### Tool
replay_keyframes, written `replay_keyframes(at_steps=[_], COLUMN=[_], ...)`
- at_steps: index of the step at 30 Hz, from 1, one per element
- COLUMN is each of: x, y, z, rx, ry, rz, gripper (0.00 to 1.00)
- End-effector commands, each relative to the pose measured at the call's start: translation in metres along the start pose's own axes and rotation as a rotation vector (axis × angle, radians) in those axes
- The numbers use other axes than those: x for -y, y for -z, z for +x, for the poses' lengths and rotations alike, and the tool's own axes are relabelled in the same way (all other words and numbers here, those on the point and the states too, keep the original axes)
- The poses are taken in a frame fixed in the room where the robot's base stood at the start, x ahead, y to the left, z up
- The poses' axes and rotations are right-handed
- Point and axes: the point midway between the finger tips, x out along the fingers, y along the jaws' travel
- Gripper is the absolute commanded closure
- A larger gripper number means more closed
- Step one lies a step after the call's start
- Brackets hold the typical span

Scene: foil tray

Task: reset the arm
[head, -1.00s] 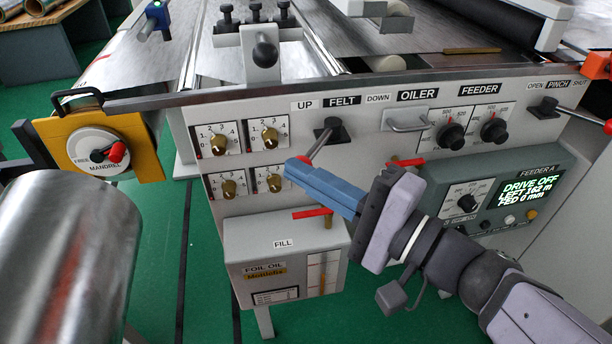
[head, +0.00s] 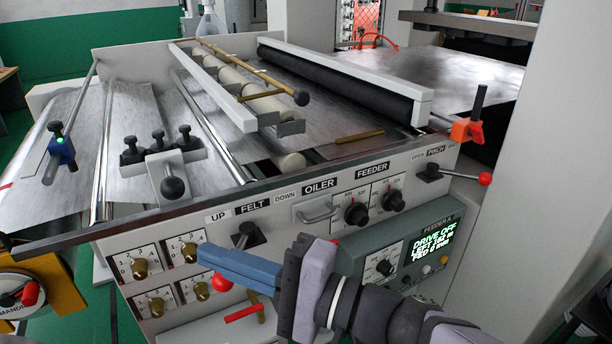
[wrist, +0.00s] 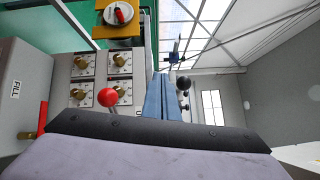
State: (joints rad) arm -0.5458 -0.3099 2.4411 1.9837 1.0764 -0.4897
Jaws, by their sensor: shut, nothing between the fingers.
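My gripper (head: 203,251) is shut and empty, its blue fingers pointing left in front of the control panel (head: 345,215). In the wrist view the fingers (wrist: 161,96) run up the middle, pressed together. The felt lever's black base (head: 248,236) is just above and right of the fingertips. A red ball knob (head: 222,282) shows just below the fingers; the rod between is partly hidden behind them. In the wrist view the red knob (wrist: 108,97) sits left of the fingers, apart from them.
Dials (head: 140,268) line the panel's left. The fill box (head: 200,328) with a red handle (head: 245,313) is below the gripper. The pinch lever's red knob (head: 485,179) sticks out at right. The feeder display (head: 433,240) reads DRIVE OFF. A yellow mandrel plate (head: 55,290) is at far left.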

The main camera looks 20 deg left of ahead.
Motion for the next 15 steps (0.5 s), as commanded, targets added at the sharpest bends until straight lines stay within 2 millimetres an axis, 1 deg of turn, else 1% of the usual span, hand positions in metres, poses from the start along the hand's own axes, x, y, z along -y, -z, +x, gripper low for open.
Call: replay_keyframes(at_steps=[3,4,5,8,11,12,14,15], x=[-0.002,-0.005,-0.012,-0.043,-0.082,-0.098,-0.123,-0.139], y=[0.003,0.005,0.005,0.002,-0.002,-0.003,-0.003,-0.002], z=[0.000,0.000,0.000,-0.004,-0.014,-0.020,-0.031,-0.040], rx=[-0.012,-0.020,-0.022,-0.014,-0.004,0.001,0.007,0.009], ry=[-0.006,-0.018,-0.048,-0.168,-0.322,-0.389,-0.493,-0.561], rz=[0.062,0.084,0.097,0.094,0.064,0.046,0.012,-0.013], gripper=[1.00,1.00,1.00,1.00,1.00,1.00,1.00,1.00])
